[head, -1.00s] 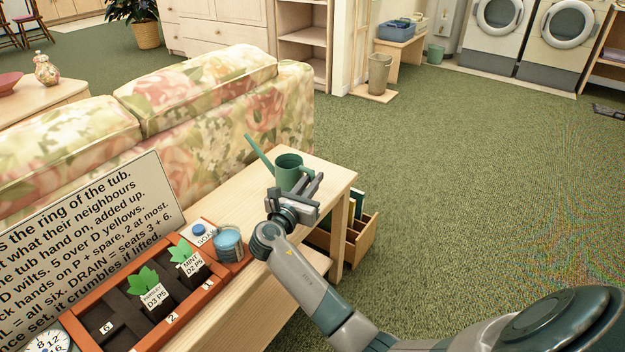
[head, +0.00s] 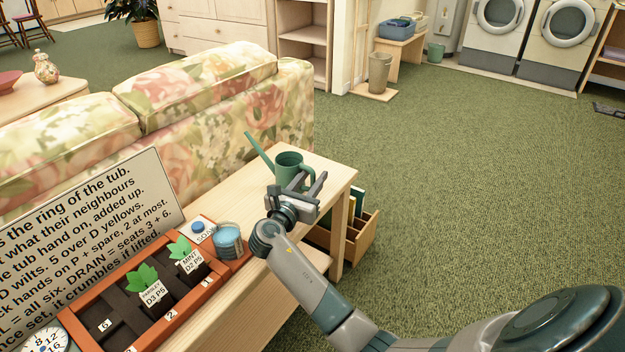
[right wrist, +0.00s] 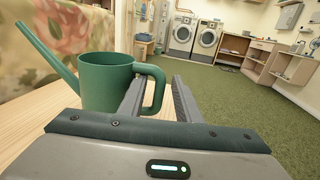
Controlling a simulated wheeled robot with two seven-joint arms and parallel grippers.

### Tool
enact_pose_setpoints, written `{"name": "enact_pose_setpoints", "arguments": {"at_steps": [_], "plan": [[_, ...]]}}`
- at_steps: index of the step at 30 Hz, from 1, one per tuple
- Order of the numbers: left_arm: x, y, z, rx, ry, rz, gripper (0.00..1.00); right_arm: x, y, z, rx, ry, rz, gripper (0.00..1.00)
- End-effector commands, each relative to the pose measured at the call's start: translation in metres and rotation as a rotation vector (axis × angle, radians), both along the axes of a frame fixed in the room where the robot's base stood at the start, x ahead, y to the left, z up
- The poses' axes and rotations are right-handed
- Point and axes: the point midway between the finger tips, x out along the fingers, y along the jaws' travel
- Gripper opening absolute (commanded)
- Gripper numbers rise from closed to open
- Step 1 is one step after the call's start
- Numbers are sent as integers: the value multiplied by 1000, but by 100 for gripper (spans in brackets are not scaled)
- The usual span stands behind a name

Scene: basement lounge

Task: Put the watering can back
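The green watering can (head: 288,164) stands upright on the light wooden table behind the sofa, its long spout pointing up and left. It also shows in the right wrist view (right wrist: 101,84), with its looped handle toward the gripper. My right gripper (head: 311,178) is at the handle side of the can. In the right wrist view its two fingers (right wrist: 158,82) are apart, and the handle's outer part lies between them. The left finger overlaps the handle loop; I cannot tell whether it touches. My left gripper is not in view.
An orange planter tub (head: 205,293) with labelled seedlings stands nearer on the table (head: 325,168). A blue cup (head: 228,243) and a soap box stand beside it. A lettered sign (head: 90,215) leans at left. A wooden rack (head: 362,236) is beside the table; open carpet lies right.

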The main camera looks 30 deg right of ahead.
Motion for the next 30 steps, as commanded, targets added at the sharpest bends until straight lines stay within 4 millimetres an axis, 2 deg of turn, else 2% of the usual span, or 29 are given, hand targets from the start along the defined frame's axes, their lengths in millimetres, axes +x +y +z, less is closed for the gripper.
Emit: {"name": "enact_pose_setpoints", "arguments": {"at_steps": [6, 10, 18, 24, 30], "plan": [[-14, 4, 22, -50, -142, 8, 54, -1, 2, -2, 1, 0, 1, 31], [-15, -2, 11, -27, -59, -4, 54, -14, 23, 0, 3, 1, 2, 31], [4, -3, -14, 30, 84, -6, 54, -33, 54, 0, 2, 0, 2, 31], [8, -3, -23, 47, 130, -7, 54, -40, 63, 0, 1, -1, 0, 31], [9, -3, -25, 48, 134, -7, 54, -40, 64, -1, 1, -1, 0, 31]]}}
